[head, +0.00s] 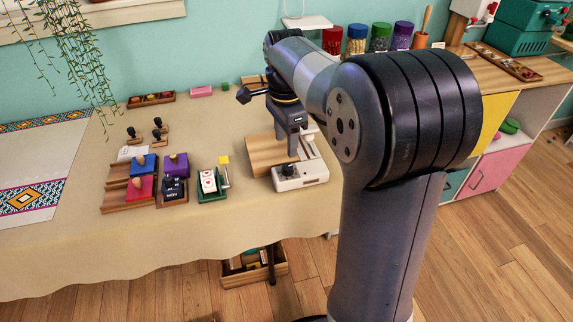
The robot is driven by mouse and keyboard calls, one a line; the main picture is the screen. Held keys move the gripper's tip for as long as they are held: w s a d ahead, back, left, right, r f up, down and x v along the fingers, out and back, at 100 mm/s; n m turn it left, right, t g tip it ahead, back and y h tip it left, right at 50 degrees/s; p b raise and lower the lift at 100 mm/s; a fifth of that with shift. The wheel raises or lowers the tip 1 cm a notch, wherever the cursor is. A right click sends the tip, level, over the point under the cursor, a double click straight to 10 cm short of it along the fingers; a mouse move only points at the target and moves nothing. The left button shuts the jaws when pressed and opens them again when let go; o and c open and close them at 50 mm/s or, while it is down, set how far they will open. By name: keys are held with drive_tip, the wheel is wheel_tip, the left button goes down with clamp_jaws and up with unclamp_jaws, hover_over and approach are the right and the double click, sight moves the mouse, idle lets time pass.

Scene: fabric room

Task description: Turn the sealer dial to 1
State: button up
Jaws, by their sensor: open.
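The sealer (313,177) is a white device near the right end of the cloth-covered table. Its dark dial (288,170) is on the top near its front left; the number it points to is too small to read. I cannot tell whether a fingertip touches the sealer. My arm hides part of the table to the right.
A wooden board (262,151) lies left of my gripper. A green card holder (213,193) and coloured stamps on wooden trays (115,205) stand further left. A wooden crate (232,279) is on the floor below. The front of the table is clear.

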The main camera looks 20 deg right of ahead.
sight(288, 167)
drive_tip(key=f, duration=0.3)
drive_tip(key=f+b, duration=0.1)
drive_tip(key=f, duration=0.2)
drive_tip(key=f+b, duration=0.1)
drive_tip(key=f, duration=0.1)
drive_tip(key=shift+w+d+f, duration=0.3)
drive_tip(key=shift+w+f, duration=0.1)
drive_tip(key=shift+c, duration=0.4)
drive_tip(key=c, duration=0.9)
